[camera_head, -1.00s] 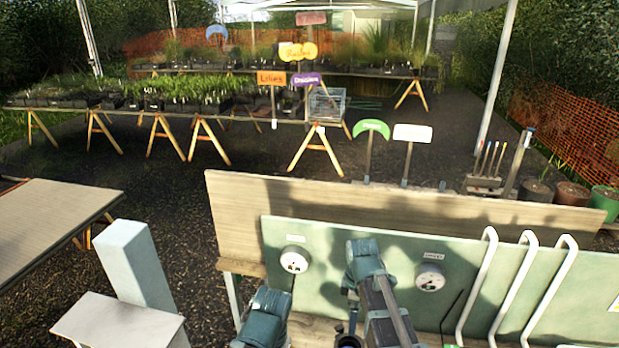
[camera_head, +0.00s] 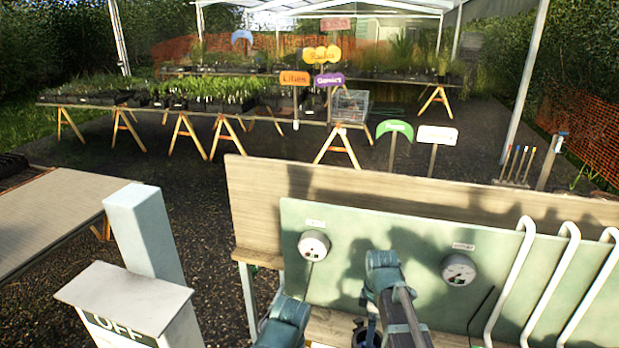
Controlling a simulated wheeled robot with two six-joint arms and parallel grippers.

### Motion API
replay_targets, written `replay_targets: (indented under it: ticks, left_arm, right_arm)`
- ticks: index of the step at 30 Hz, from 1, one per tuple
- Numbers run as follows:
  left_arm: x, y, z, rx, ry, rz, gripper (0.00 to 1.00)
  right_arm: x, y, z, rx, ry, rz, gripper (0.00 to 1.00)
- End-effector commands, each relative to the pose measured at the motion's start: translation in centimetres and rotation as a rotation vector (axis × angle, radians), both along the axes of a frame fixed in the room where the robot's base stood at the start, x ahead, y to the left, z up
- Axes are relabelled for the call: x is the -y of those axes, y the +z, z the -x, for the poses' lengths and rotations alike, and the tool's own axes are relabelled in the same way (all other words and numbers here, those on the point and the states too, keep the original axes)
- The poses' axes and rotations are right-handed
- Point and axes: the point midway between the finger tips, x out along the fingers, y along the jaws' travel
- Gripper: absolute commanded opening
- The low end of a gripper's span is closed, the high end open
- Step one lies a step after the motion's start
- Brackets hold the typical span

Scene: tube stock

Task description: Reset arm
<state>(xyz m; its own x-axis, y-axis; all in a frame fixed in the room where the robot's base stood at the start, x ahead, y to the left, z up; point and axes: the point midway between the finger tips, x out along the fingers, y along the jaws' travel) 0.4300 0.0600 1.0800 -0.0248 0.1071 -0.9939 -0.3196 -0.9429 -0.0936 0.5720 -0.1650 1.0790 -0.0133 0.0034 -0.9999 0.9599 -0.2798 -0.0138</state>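Two teal-and-grey arm parts of mine show at the bottom of the head view, in front of a green panel (camera_head: 420,235) with a wooden board (camera_head: 270,185) behind it. One is low at centre left. The other is at centre right, with a long metal link running down out of the picture. I see no gripper fingers of either arm, so what they hold is hidden.
Two round gauges (camera_head: 314,245) (camera_head: 459,270) and several white bent pipes (camera_head: 510,280) are on the panel. A white box marked OFF (camera_head: 125,290) and pillar (camera_head: 145,235) stand left, near a table (camera_head: 50,225).

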Motion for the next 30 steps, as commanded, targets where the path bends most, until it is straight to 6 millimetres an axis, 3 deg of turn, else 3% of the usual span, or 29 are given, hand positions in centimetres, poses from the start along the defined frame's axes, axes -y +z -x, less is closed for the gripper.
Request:
replay_targets:
  ticks: [1,3,9,30]
  left_arm:
    - [0.0,-1.4,0.0,0.0,-0.002,0.0,1.0]
    - [0.0,-2.2,0.0,0.0,-0.004,-0.001,1.0]
    - [0.0,-3.5,0.0,0.0,-0.008,-0.002,1.0]
    - [0.1,-3.5,-0.1,0.009,-0.017,-0.001,1.0]
  right_arm:
    - [0.0,-1.4,0.0,-0.001,0.0,0.0,1.0]
    - [0.0,-2.2,-0.1,-0.003,0.0,-0.001,1.0]
    - [0.0,-3.5,-0.1,-0.006,0.001,-0.001,1.0]
    - [0.8,-3.5,0.8,-0.007,-0.018,0.014,1.0]
